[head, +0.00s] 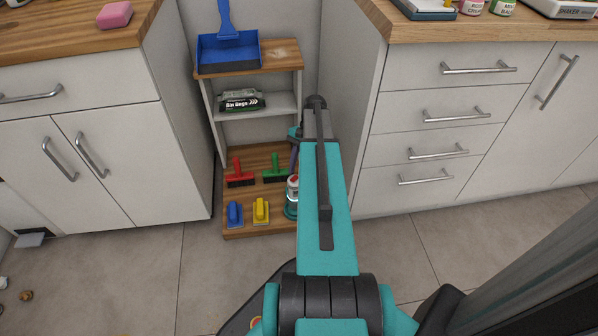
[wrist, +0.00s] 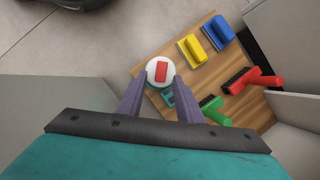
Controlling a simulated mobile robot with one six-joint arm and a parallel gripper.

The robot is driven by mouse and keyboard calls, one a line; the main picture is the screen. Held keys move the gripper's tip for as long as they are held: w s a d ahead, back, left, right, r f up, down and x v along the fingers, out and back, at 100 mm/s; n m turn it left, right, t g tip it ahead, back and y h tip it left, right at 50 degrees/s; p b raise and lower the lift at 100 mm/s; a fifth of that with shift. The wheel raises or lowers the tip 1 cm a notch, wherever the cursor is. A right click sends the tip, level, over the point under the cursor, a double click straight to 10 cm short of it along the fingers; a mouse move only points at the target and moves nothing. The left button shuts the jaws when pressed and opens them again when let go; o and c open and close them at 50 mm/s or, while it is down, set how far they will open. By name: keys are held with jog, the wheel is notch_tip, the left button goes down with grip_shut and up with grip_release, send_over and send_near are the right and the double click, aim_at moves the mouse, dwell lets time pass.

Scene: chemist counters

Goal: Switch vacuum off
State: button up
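The vacuum looks to be the small white and teal device (head: 292,189) on the low wooden shelf, partly hidden behind my arm in the head view. In the wrist view I see its round white top (wrist: 151,68) from above, with a red rectangular switch (wrist: 162,72) on it. Whether the switch is on or off I cannot tell. My gripper (wrist: 160,84) is open and empty, with its purple fingers pointing at the white top. The fingertips lie at either side of its near edge; contact cannot be told. In the head view my arm hides most of the gripper.
A red brush (head: 238,174), green brush (head: 275,168), blue scrubber (head: 235,214) and yellow scrubber (head: 261,211) stand on the bottom shelf (head: 257,232). Bin bags (head: 241,101) and a blue dustpan (head: 229,52) are above. White cabinets (head: 114,165) and drawers (head: 455,125) close in both sides.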

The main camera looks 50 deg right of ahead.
jog(key=shift+f, duration=0.1)
grip_shut()
